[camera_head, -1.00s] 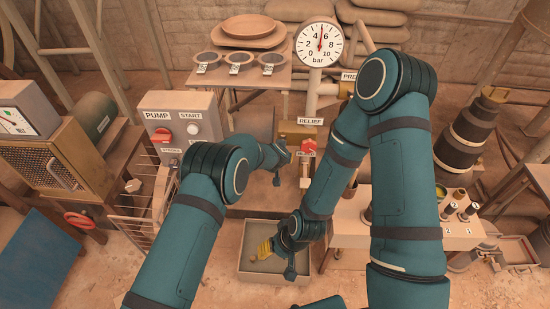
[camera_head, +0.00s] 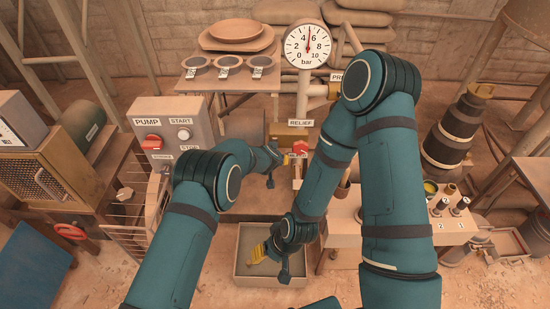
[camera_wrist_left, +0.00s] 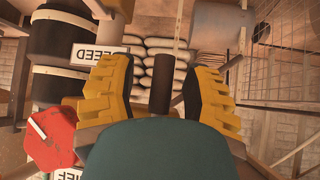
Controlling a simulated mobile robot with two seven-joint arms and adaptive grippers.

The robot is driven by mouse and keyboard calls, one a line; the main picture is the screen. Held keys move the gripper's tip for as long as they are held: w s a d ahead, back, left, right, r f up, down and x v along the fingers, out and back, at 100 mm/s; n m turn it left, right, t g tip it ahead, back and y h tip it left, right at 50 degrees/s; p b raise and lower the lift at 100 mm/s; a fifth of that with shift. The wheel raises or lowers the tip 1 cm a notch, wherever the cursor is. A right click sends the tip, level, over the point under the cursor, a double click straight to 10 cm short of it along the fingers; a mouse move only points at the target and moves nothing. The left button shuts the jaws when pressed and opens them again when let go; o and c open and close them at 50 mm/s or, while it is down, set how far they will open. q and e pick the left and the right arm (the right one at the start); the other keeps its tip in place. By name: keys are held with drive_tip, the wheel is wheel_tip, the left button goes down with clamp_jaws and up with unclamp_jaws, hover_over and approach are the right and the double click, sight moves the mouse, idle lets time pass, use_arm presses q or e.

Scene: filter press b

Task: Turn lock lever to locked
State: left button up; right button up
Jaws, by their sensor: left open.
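A dark cylindrical grip on a thin rod, seemingly the lock lever (camera_wrist_left: 160,84), stands between the yellow fingers of my left gripper (camera_wrist_left: 155,66) in the left wrist view. The fingers are open, one on each side of it; whether either touches it I cannot tell. In the head view my left gripper (camera_head: 272,166) is by the relief valve, its fingers mostly hidden behind its own wrist, and I cannot make out the lever there. My right gripper (camera_head: 262,252) hangs over a shallow tray, low in the middle; its yellow fingers are partly hidden.
The red relief knob (camera_head: 300,148) is close right of my left gripper; a red octagonal knob (camera_wrist_left: 50,140) shows in the wrist view. The pump box (camera_head: 170,128) stands left, the pressure gauge (camera_head: 307,46) behind. The tray (camera_head: 240,272) lies below.

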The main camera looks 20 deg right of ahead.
use_arm(q)
drive_tip(key=v, duration=1.2)
idle(0.4)
